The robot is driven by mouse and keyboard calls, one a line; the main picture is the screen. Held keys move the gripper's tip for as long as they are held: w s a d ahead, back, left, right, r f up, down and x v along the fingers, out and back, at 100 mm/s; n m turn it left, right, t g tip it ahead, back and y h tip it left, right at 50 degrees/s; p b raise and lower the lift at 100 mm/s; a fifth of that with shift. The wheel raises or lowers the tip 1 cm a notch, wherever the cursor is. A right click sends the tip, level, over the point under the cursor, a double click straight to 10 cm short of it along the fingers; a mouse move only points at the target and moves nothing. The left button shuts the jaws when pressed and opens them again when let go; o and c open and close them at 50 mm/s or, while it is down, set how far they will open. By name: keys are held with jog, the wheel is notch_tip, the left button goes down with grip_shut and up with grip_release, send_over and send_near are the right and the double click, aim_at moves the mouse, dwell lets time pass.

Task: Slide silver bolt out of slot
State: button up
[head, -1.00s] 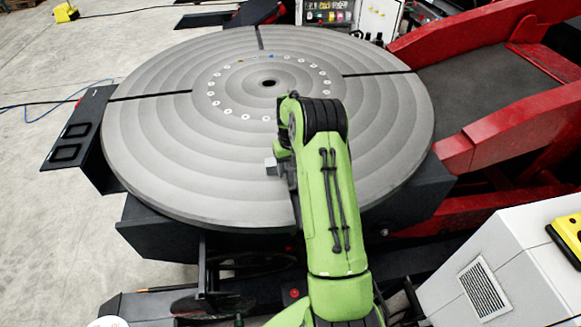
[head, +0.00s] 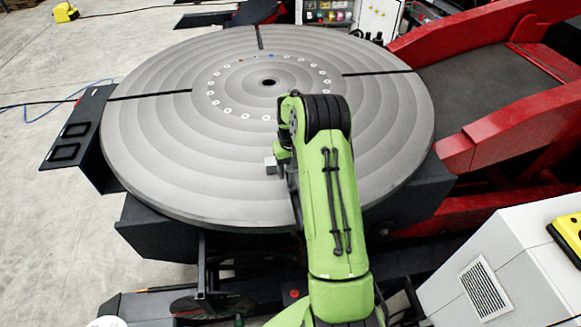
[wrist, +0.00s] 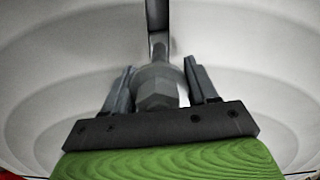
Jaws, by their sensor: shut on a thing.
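In the wrist view, my gripper (wrist: 158,72) has one finger on each side of the silver bolt (wrist: 156,88) and is shut on it. The bolt has a thick stepped, hex-shaped body between the fingers. Its narrower end points away toward the dark slot (wrist: 158,15) in the grey round table (wrist: 60,60). I cannot tell how much of the bolt sits in the slot. In the head view, my green arm reaches over the near part of the round table (head: 170,165).
Three other dark radial slots show on the table, such as the left one (head: 150,96). A ring of small pale holes surrounds the centre hole (head: 268,83). Red frame beams (head: 500,125) stand at the right. A grey-white cabinet (head: 500,265) is at the lower right.

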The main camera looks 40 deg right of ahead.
jog(key=shift+s+a+b, duration=0.45)
jog(key=shift+s+a, duration=0.05)
jog(key=shift+s, duration=0.55)
jog(key=shift+s+a+b, duration=0.4)
jog(key=shift+s+a, duration=0.05)
jog(key=shift+s, duration=0.55)
jog(key=shift+s+a+b, duration=0.45)
jog(key=shift+s+a, duration=0.05)
jog(key=shift+s, duration=0.55)
jog(key=shift+s+a+b, duration=0.45)
jog(key=shift+s+a, duration=0.15)
jog(key=shift+s, duration=0.6)
jog(key=shift+s+a+b, duration=0.45)
jog(key=shift+s+a, duration=0.1)
jog(key=shift+s, duration=0.65)
jog(key=shift+s+a+b, duration=0.45)
jog(key=shift+s+a, duration=0.15)
jog(key=shift+s, duration=0.6)
jog(key=shift+s+a+b, duration=0.25)
jog(key=shift+s+a, duration=0.15)
jog(key=shift+s, duration=0.4)
jog(key=shift+s+a+b, duration=0.25)
jog(key=shift+s+a, duration=0.15)
jog(key=shift+s, duration=0.4)
jog(key=shift+r, duration=0.1)
notch_tip(320, 180, up, 7)
jog(key=p, duration=0.6)
